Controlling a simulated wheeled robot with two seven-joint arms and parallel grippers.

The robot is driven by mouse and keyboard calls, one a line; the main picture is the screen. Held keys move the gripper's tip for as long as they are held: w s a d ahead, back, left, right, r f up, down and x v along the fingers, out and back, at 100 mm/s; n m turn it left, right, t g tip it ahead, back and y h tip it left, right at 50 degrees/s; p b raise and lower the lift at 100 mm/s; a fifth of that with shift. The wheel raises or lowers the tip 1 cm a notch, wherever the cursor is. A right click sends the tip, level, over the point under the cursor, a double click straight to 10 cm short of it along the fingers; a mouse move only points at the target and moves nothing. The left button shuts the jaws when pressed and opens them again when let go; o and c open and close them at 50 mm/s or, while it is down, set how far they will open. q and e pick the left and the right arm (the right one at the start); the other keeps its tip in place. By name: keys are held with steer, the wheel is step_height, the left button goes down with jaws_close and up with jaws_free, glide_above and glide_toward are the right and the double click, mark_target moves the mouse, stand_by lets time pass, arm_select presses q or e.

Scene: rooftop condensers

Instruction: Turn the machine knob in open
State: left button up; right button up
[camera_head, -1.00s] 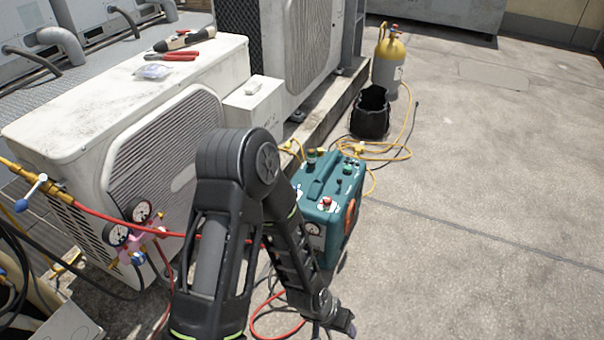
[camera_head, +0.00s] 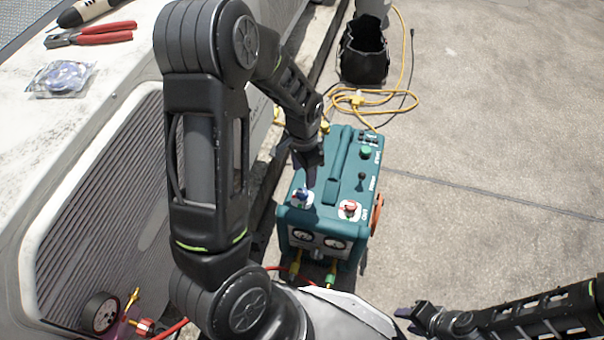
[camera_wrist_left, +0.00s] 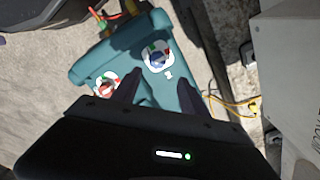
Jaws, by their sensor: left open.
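The teal machine (camera_head: 340,160) stands on the ground with a blue knob (camera_head: 302,196) and a red knob (camera_head: 350,208) at its near end, each on a round white dial. My left gripper (camera_head: 309,176) is over the machine top, close behind the blue knob. In the left wrist view, my left gripper (camera_wrist_left: 159,86) has its fingers apart with nothing between them. The blue knob (camera_wrist_left: 158,58) lies just beyond the gap, and the red knob (camera_wrist_left: 106,86) is left of the left finger. My right gripper (camera_head: 420,316) is low at the right, away from the machine; its jaw opening is unclear.
A white condenser (camera_head: 110,170) stands left of the machine, with red pliers (camera_head: 95,35) on top. Gauges and hoses are at the machine's near face. Open concrete lies right.

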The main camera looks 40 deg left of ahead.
mark_target(303, 192)
arm_select(q)
steer(key=shift+s+d+r, duration=0.1)
steer(key=shift+s+d, duration=0.1)
steer(key=shift+s, duration=0.15)
step_height(303, 192, down, 8)
steer(key=b, duration=0.3)
steer(key=shift+c, duration=0.2)
jaws_close()
stand_by(0.5)
